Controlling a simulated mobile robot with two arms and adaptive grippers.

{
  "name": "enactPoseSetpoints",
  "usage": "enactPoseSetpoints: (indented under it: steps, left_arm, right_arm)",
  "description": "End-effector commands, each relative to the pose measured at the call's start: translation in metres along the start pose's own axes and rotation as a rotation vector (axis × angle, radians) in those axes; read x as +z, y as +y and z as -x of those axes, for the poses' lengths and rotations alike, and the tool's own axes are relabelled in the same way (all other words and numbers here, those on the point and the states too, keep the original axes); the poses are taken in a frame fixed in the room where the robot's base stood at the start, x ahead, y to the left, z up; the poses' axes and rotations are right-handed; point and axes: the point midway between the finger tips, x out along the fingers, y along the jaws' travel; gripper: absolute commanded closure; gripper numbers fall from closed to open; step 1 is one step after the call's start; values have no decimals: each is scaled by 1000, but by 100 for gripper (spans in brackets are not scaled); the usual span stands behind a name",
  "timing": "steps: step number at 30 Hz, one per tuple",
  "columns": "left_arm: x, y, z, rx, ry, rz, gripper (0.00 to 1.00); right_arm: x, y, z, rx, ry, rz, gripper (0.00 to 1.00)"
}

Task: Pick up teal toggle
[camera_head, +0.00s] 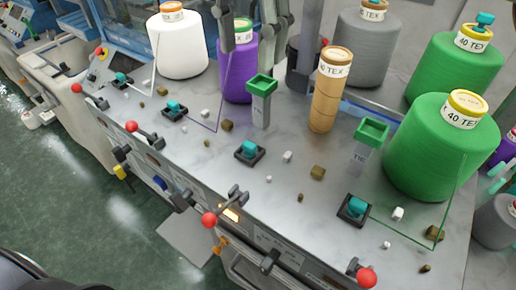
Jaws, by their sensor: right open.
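Several teal toggles sit in square black bases along the pale machine top: one at the far left (122,78), one left of centre (174,106), one near the middle (249,149) and one at the front right (357,206). I cannot tell which one the task names. Grey finger-like parts of what looks like my right gripper (250,42) show at the top, near the purple cone. It is open, with no toggle between its fingers, and away from the toggles. My left gripper is not in view.
White (182,48), purple (238,72), grey (364,50) and green (432,150) yarn cones stand behind the toggles, with a tan roll (325,98) and green-topped posts (262,105). Small cubes lie scattered. Red-knobbed levers (209,219) jut from the front edge. Clear guards stand nearby.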

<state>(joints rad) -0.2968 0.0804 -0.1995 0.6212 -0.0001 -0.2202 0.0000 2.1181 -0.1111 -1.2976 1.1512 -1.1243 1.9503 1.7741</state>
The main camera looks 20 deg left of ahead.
Motion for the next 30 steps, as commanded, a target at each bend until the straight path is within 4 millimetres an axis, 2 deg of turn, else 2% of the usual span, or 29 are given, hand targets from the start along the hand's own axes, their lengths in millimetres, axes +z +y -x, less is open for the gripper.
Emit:
enactPoseSetpoints:
  steps: [2, 7, 18, 21, 26, 30]
  left_arm:
    - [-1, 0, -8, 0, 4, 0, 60]
    - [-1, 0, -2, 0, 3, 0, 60]
    - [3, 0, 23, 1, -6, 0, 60]
    - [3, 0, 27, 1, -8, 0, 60]
    - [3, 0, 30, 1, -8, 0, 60]
    - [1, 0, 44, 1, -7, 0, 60]
  right_arm:
    - [0, 0, -9, 0, 0, 1, 55]
    - [0, -1, -29, -3, 2, 2, 55]
    - [-1, 0, -105, -2, 4, 2, 55]
    - [-1, 0, -119, -1, 3, 0, 55]
    - [-1, 0, -129, -1, 1, 0, 55]
    - [-4, 2, -140, -4, 3, 3, 55]
